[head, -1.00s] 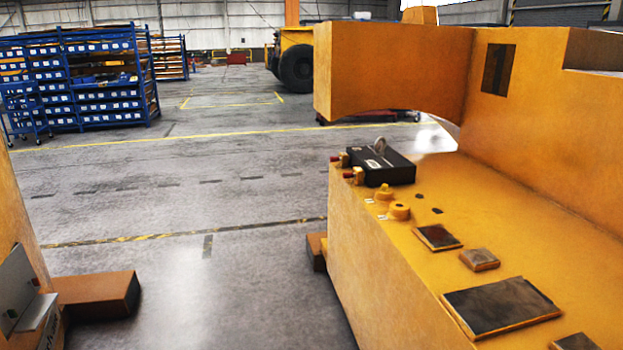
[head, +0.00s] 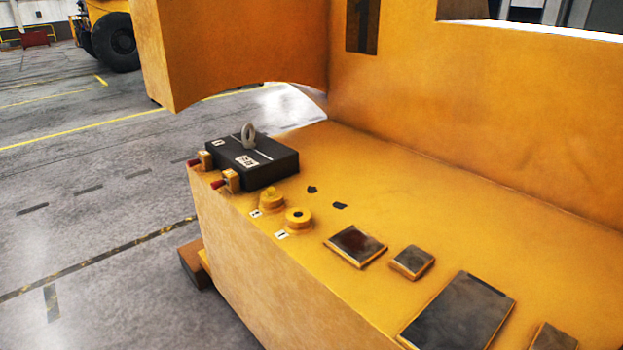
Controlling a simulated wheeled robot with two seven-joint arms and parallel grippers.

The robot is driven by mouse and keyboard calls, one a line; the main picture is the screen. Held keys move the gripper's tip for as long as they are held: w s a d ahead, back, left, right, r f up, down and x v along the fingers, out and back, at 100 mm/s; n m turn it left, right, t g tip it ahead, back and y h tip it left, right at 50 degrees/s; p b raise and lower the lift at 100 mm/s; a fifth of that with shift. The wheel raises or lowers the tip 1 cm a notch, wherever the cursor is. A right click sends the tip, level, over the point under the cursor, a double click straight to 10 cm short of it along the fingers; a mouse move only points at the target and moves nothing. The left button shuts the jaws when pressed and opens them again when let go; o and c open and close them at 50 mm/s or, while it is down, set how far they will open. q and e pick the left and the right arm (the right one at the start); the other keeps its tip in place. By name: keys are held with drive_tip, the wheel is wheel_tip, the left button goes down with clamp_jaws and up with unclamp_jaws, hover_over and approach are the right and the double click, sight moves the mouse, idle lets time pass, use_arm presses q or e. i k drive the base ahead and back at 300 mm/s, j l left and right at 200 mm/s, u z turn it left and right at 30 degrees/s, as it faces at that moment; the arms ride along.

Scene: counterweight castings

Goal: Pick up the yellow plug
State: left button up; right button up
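The yellow plug (head: 271,197) is a small stepped round piece standing on the top face of the large yellow casting (head: 470,210). It is close to the casting's left edge, in front of the black box. Just beside it, nearer to me, is a yellow round boss (head: 298,216) with a dark centre. A small white label lies by each of them. Neither of my grippers shows in the head view.
A black box (head: 252,161) with a metal lifting ring (head: 248,135) stands behind the plug. Two small red-tipped fittings (head: 228,181) sit at its left. Several dark plates (head: 460,310) lie to the right. The casting's walls rise behind. Open floor (head: 90,230) lies left.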

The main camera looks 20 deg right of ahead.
sight(271, 193)
drive_tip(key=i+j+z, duration=1.1)
drive_tip(key=k+l, duration=0.05)
drive_tip(key=k, duration=0.05)
